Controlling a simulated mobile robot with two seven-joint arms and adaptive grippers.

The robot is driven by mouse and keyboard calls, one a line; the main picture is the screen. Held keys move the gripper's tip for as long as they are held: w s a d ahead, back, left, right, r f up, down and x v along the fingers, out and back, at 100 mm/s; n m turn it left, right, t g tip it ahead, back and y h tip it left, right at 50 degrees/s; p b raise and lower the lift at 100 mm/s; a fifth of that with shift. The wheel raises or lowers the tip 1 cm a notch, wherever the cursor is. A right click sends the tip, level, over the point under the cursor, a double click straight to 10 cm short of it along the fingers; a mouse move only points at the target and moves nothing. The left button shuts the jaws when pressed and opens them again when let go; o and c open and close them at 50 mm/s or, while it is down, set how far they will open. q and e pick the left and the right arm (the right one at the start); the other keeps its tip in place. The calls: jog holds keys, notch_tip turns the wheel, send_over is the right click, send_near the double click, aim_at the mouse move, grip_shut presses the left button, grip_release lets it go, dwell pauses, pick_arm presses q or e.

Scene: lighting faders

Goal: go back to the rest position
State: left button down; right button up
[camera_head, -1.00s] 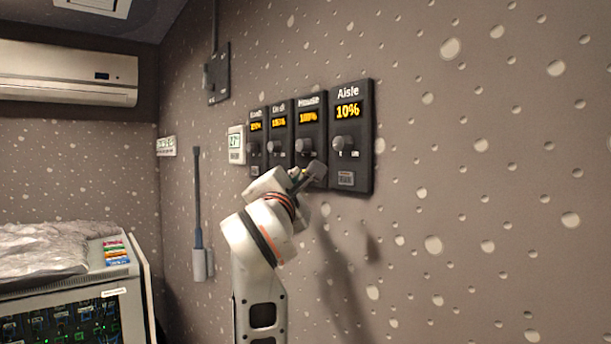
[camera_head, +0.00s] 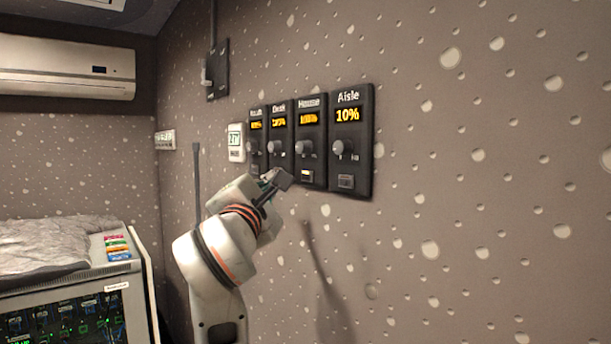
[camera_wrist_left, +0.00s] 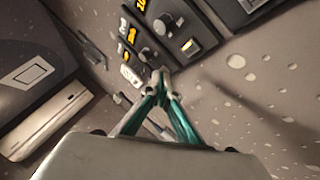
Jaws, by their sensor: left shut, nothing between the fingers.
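My left gripper (camera_head: 277,181) is shut and empty in the head view, in front of the wall just below the Desk panel. In the left wrist view its closed fingertips (camera_wrist_left: 160,76) meet below the row of dark fader panels. The panels are the Aisle panel (camera_head: 361,170), reading 10%, the House panel (camera_head: 311,174), the Desk panel (camera_head: 281,160) and a partly hidden panel (camera_head: 256,157) at the left. Each shows a round knob. The House panel has a lit button near its bottom. My right gripper is in neither view.
A white thermostat (camera_head: 236,143) is left of the panels. A dark switch box (camera_head: 217,72) is higher up. An air conditioner (camera_head: 60,70) hangs at the left. A rack (camera_head: 134,290) with a grey cover (camera_head: 45,245) stands lower left. The wall at right is bare.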

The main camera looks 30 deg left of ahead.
pick_arm(q)
jog(key=shift+a, duration=0.1)
